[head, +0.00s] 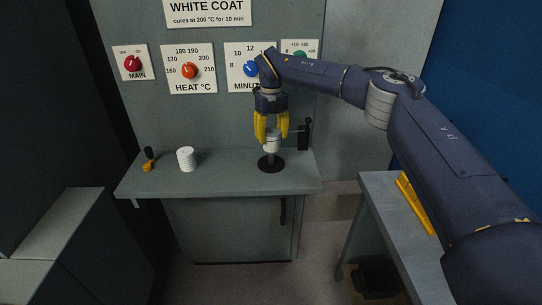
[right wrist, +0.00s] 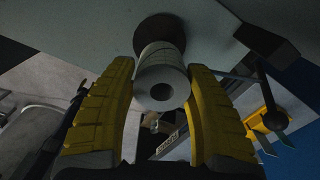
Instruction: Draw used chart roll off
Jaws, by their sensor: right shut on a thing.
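A white roll (head: 272,144) is between the yellow fingers of my right gripper (head: 271,134), above a round dark base (head: 265,163) on the grey counter. A narrow pale piece shows between the roll and the base; I cannot tell whether the roll is still around a spindle. In the right wrist view the roll (right wrist: 162,62) shows its end with a dark centre hole, and the right gripper (right wrist: 160,78) has a finger on each side. The dark base (right wrist: 160,27) is beyond it. A second white roll (head: 186,159) stands upright on the counter to the left. My left gripper is out of view.
A black upright part (head: 305,134) with a thin arm stands right of the held roll. A small black-and-yellow item (head: 149,160) sits at the counter's left end. Dials line the panel behind. The counter (head: 225,178) is clear between the two rolls.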

